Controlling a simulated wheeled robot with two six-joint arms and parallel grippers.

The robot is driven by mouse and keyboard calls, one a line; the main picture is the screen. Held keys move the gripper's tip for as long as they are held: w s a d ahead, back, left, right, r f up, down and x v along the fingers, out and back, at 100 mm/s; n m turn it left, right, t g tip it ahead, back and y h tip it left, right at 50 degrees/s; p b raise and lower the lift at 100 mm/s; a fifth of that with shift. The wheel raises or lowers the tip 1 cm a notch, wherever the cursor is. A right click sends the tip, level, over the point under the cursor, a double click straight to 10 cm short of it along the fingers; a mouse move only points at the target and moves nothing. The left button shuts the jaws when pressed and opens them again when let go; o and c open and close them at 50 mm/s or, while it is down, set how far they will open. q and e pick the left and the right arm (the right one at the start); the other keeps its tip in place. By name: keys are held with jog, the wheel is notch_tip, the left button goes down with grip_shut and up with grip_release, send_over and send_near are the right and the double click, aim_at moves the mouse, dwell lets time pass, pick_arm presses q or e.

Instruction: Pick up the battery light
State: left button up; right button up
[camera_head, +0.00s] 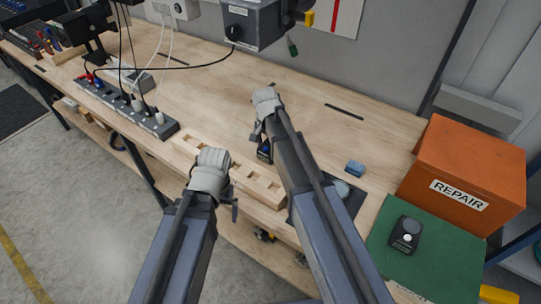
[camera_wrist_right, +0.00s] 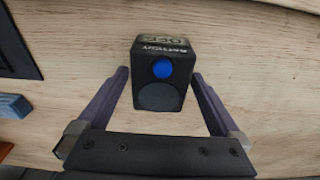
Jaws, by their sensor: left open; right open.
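A small black box-shaped device with a blue round button and a dark grey disc, which looks like the battery light (camera_wrist_right: 158,52), stands on the wooden bench. Its top label is upside down in the right wrist view and hard to read. It also shows in the head view (camera_head: 265,153), partly hidden by my right arm. My right gripper (camera_wrist_right: 160,73) is open, with one finger on each side of the device and a gap at both sides. In the head view my right gripper (camera_head: 258,133) is just above it. My left gripper (camera_head: 234,207) is open and empty near the bench's front edge.
A wooden slotted rack (camera_head: 187,147) lies along the front edge. A blue block (camera_head: 355,168) and a dark mat (camera_head: 353,200) are right of my right arm. The bench behind is clear.

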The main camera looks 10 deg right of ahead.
jog(key=shift+f, duration=0.6)
jog(key=shift+r, duration=0.1)
grip_shut()
dwell(0.3)
